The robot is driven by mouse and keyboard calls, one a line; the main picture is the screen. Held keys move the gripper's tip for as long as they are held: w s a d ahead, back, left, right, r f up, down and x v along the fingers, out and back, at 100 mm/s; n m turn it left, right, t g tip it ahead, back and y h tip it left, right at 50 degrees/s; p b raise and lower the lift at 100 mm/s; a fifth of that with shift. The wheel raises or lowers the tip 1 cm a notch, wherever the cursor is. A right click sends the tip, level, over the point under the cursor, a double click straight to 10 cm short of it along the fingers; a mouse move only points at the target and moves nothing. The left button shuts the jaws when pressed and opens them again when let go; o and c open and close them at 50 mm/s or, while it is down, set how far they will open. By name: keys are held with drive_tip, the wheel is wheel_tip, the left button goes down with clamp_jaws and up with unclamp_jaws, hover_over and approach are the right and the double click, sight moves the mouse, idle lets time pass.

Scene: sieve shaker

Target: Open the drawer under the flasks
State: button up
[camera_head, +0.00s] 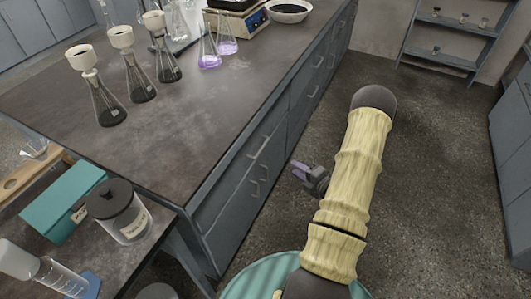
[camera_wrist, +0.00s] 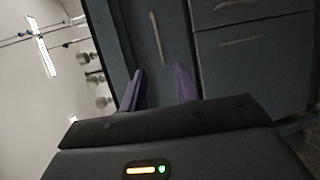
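Several glass flasks with white funnels (camera_head: 138,82) and two with purple liquid (camera_head: 208,54) stand on the dark bench top. Below them, the blue-grey bench front has a top drawer with a bar handle (camera_head: 259,148). The drawer looks closed. My gripper (camera_head: 299,171) is in front of the bench front, in the aisle, apart from it. In the wrist view, turned on its side, the purple fingers of my gripper (camera_wrist: 160,72) are open and empty. The drawer handle (camera_wrist: 157,38) lies beyond the tips, in line with the gap between them.
Cupboard doors with bar handles (camera_wrist: 240,41) sit below the drawer. A side table at lower left holds a teal box (camera_head: 62,200) and a lidded jar (camera_head: 118,212). The aisle floor (camera_head: 420,150) is clear. A shelf rack (camera_head: 445,45) stands at the back.

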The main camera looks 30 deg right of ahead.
drive_tip(key=shift+s, duration=0.15)
drive_tip(key=x, duration=1.7)
drive_tip(key=shift+w+r, duration=0.25)
drive_tip(key=shift+w, duration=0.1)
clamp_jaws()
